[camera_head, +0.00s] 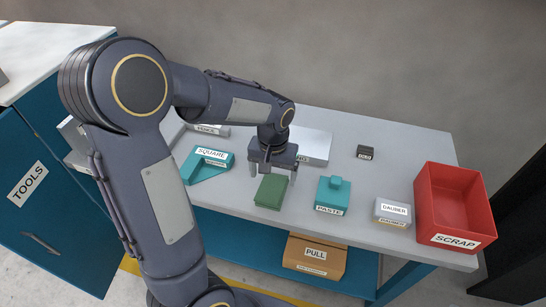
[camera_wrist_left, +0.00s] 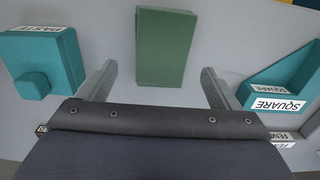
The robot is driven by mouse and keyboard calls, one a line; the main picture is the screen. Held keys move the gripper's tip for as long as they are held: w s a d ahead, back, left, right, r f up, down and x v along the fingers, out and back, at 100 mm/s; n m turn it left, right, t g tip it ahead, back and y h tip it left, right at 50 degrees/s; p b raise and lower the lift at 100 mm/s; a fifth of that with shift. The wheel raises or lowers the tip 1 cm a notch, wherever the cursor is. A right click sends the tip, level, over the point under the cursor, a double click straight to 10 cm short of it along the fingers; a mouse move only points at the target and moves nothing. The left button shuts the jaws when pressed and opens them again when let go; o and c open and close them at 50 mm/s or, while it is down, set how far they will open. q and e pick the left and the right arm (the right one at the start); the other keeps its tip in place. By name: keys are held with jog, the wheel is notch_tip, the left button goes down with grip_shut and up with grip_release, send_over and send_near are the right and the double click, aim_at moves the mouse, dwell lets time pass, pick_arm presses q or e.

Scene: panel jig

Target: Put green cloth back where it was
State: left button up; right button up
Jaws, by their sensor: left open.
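The green cloth (camera_head: 271,192) is a folded block lying on the grey bench top (camera_head: 350,226), near the front edge. It also shows at the top centre of the left wrist view (camera_wrist_left: 165,48). My left gripper (camera_head: 269,170) is just behind and above the cloth in the head view. In the left wrist view its two fingers (camera_wrist_left: 162,88) are spread apart with nothing between them, and the cloth lies just beyond the tips. My right gripper is not in view.
A teal square (camera_head: 207,165) stands left of the cloth and a teal paste box (camera_head: 333,194) right. Further right are the dauber box (camera_head: 392,212) and red scrap bin (camera_head: 452,205). A small dark block (camera_head: 365,152) sits behind. An orange pull box (camera_head: 314,257) is on the lower shelf.

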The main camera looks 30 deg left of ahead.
aim_at(273, 187)
pick_arm(q)
notch_tip(273, 187, up, 7)
jog(key=s+d+r+t+h, duration=0.1)
jog(key=s+d+t+h, duration=0.1)
jog(key=s, duration=0.6)
jog(key=s+d+r+m+t+h, duration=0.1)
jog(key=s+d+r+t, duration=0.1)
jog(key=s, duration=0.7)
jog(key=shift+s+t+h, duration=0.15)
jog(key=shift+t+h, duration=0.25)
jog(key=shift+t, duration=0.4)
jog(key=shift+d, duration=0.1)
jog(key=shift+r+p, duration=0.25)
jog(key=shift+p, duration=0.25)
